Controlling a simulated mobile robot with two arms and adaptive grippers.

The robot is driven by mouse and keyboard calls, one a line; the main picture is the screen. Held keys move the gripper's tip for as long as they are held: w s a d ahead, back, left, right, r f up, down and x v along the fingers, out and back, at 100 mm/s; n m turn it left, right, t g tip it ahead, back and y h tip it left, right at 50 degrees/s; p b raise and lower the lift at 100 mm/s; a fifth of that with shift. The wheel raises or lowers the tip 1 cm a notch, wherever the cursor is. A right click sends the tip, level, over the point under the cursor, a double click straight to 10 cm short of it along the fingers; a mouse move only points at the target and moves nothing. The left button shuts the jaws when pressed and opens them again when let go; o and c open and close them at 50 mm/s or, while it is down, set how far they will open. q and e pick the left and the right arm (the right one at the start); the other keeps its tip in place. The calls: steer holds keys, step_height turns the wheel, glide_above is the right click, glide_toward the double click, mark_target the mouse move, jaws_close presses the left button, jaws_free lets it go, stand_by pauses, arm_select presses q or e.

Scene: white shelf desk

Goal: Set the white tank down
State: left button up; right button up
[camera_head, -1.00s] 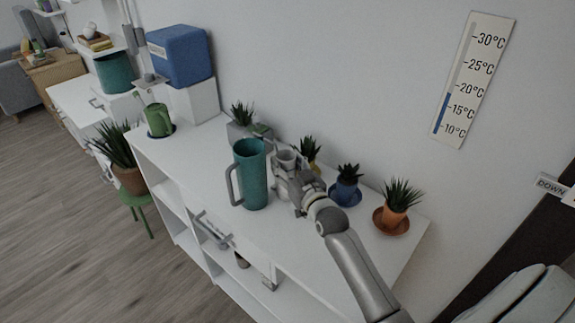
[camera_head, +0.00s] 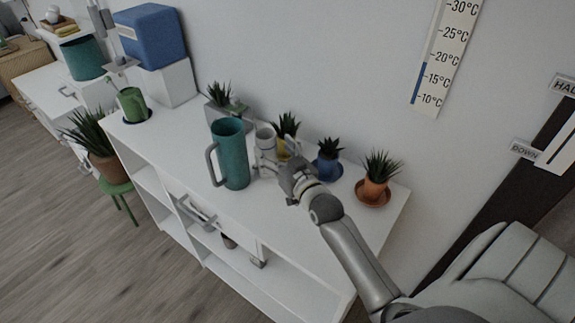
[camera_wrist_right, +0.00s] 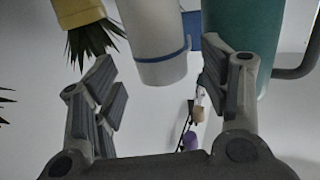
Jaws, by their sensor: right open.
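The white tank (camera_head: 265,139) is a small pale cylinder standing upright on the white desk (camera_head: 290,222), between the tall teal jug and a plant in a yellow pot. In the right wrist view, which looks upside down, the tank (camera_wrist_right: 158,40) has a thin blue band and lies ahead of the fingertips, roughly between them. My right gripper (camera_head: 272,165) is on the near side of the tank, with its fingers spread and nothing held. It also shows in the right wrist view (camera_wrist_right: 170,95). The fingers partly hide the tank's lower part in the head view. My left gripper is out of view.
The teal jug (camera_head: 232,155) stands close on the left. The yellow-pot plant (camera_head: 284,148) is close behind on the right, then a blue-pot plant (camera_head: 327,168) and an orange-pot plant (camera_head: 373,190). The desk's front right top is clear.

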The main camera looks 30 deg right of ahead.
steer(key=s, duration=0.7)
steer(key=shift+s+a, duration=0.25)
steer(key=shift+s, duration=0.1)
